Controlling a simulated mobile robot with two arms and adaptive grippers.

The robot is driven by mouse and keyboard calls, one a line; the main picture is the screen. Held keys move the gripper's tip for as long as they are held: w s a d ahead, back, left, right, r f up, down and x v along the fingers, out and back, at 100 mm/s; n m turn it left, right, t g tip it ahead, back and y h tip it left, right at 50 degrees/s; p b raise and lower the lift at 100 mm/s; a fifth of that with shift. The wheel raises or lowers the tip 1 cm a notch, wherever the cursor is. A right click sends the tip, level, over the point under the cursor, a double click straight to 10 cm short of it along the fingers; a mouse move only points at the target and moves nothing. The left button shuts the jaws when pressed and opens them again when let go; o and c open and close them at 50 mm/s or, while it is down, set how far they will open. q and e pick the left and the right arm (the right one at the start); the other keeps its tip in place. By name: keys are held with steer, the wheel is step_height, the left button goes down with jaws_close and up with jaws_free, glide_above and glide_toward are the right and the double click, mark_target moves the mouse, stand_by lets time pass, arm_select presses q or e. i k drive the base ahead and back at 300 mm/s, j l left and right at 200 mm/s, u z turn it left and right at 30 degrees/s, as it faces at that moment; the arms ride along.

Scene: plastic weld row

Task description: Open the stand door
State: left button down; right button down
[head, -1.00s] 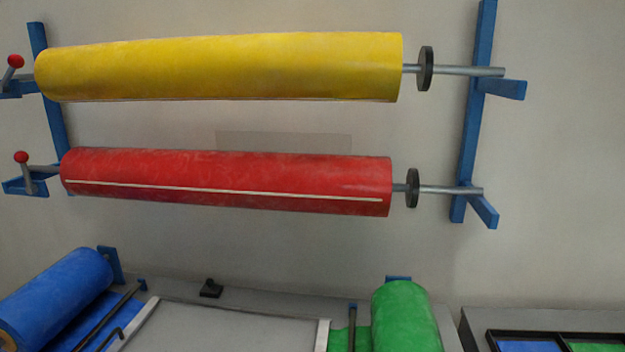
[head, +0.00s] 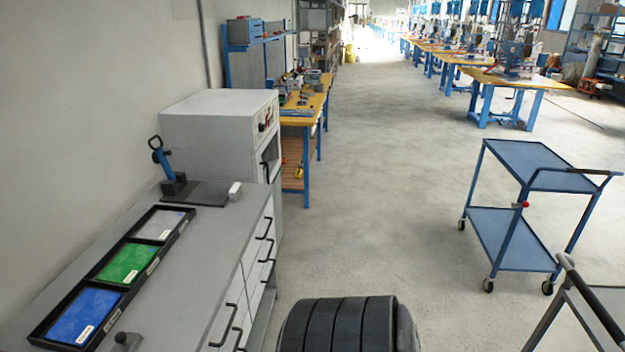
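A white box-shaped cabinet (head: 220,118) stands past the end of the grey counter on the left in the head view. Its front faces right, with small dark and red controls at the top. Below them is a door-like panel with a dark handle (head: 264,171); it looks closed. I cannot tell for certain that this is the stand door. The counter hides the cabinet's lower part on the near side. Neither of my grippers is in view.
The grey counter (head: 200,262) has drawers with black handles and a black tray with blue, green and grey sheets. A blue cart (head: 525,155) stands at the right. A dark-handled frame (head: 590,300) is at the lower right. The floor between (head: 385,210) is clear.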

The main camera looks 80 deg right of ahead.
mark_target(276, 193)
steer(key=l+z, duration=0.1)
steer(key=z, duration=2.15)
steer(key=i+l, duration=0.4)
steer(key=i, duration=0.2)
steer(key=i+l, duration=0.4)
steer(key=i, duration=0.2)
steer(key=i+l+u, duration=0.1)
steer(key=i+l, duration=0.3)
steer(key=i, duration=0.2)
